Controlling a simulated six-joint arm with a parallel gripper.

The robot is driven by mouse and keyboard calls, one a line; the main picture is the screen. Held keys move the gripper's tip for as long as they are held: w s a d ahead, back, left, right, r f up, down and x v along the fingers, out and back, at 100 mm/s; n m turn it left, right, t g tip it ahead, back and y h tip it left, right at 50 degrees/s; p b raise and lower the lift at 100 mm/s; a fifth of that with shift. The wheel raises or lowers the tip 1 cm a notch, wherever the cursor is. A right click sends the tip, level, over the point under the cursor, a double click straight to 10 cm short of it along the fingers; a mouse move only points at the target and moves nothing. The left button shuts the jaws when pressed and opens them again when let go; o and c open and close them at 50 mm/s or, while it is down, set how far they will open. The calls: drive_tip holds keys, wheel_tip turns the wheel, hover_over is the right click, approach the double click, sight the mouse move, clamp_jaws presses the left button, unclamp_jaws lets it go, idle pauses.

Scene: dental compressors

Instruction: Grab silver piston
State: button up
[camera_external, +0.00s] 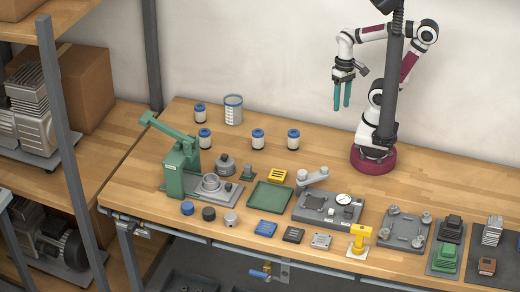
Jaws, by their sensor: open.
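The silver piston (231,219) is a small grey cylinder standing near the front edge of the wooden workbench. It is the rightmost of three small pistons, beside a black one (208,213) and a blue one (187,208). My gripper (342,106) has two teal fingers pointing down. It is open and empty, held high above the back of the bench. It is far behind and to the right of the silver piston.
A green press (182,166) stands behind the pistons. A green tray (270,195), blue block (266,228) and black block (293,235) lie to their right. Blue-capped jars (258,136) stand at the back. A grey fixture plate (325,216) lies mid-bench.

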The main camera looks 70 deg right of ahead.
idle(0.3)
drive_tip(key=o, duration=0.6)
drive_tip(key=w+f+n+h, duration=0.2)
drive_tip(key=w+n+h, duration=0.5)
drive_tip(key=w+n, duration=0.45)
drive_tip(key=n+t+y, duration=0.7)
drive_tip(key=n+t, duration=0.6)
drive_tip(key=n, duration=1.9)
hover_over(234, 217)
drive_tip(key=s+d, duration=0.2)
drive_tip(key=s, duration=1.1)
drive_tip(key=f, duration=1.4)
drive_tip(key=shift+d+f, duration=0.2)
drive_tip(key=shift+f, duration=0.05)
drive_tip(key=shift+t, duration=0.3)
drive_tip(key=x, duration=1.5)
drive_tip(key=shift+w+a, duration=0.2)
drive_tip(key=shift+a, duration=0.2)
